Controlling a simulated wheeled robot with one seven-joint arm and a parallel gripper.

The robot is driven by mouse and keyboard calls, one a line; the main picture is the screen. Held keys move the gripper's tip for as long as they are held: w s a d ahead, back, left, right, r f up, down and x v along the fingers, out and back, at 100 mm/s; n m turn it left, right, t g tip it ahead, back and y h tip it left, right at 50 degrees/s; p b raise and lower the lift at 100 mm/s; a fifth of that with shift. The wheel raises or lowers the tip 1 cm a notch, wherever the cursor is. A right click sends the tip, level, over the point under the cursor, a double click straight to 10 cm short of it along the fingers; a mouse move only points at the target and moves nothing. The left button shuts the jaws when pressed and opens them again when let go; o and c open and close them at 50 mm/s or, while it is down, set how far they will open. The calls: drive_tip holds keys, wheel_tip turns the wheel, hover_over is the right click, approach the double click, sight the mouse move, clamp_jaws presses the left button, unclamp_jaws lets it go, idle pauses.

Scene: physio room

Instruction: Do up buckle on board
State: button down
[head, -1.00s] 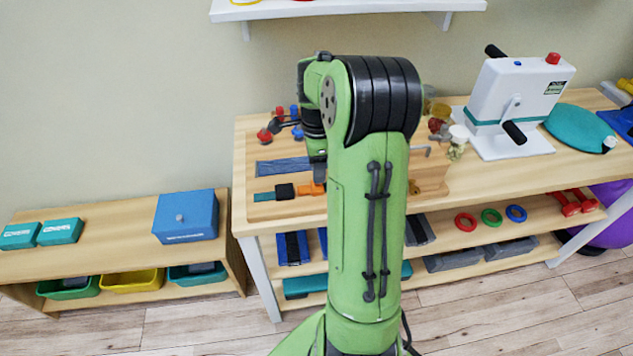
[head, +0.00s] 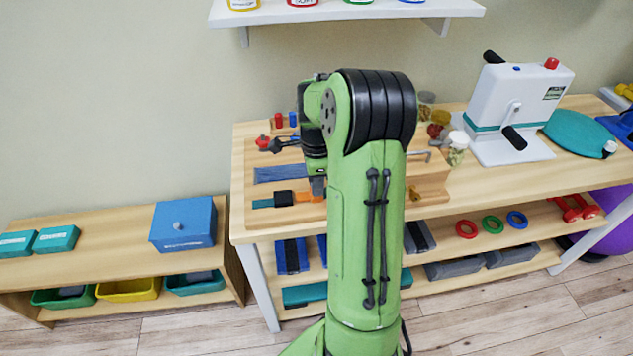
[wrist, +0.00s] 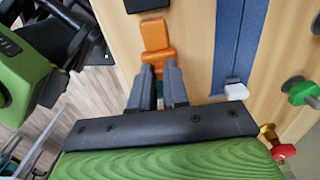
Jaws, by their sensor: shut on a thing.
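The buckle lies on the wooden board (head: 430,185) on the bench. Its black half (head: 284,198) is on a teal strap (head: 262,203); the orange half (head: 304,197) lies to its right. In the wrist view, the orange half (wrist: 155,36) points at the black half (wrist: 146,4), and a narrow gap seems to show between them. My gripper (wrist: 159,72) is shut on the near end of the orange half. In the head view, my arm partly hides my gripper (head: 318,190) and the strap behind it.
A blue strip (wrist: 240,45) with a white end lies beside the buckle. Red and blue knobs (head: 279,120) stand behind it. A jar (head: 456,148) and a white crank machine (head: 515,105) stand to the right. A low shelf with a blue box (head: 184,222) is at left.

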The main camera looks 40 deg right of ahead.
sight(297, 196)
drive_tip(key=w+a, duration=0.1)
drive_tip(key=a, duration=0.1)
drive_tip(key=w+a, duration=0.1)
drive_tip(key=a, duration=0.1)
drive_tip(key=shift+w, duration=0.35)
drive_tip(key=shift+d, duration=0.1)
drive_tip(key=c, duration=1.1)
unclamp_jaws()
drive_tip(key=shift+r, duration=0.1)
wheel_tip(297, 196, up, 16)
drive_tip(key=p, duration=0.5)
drive_tip(key=shift+f, duration=0.2)
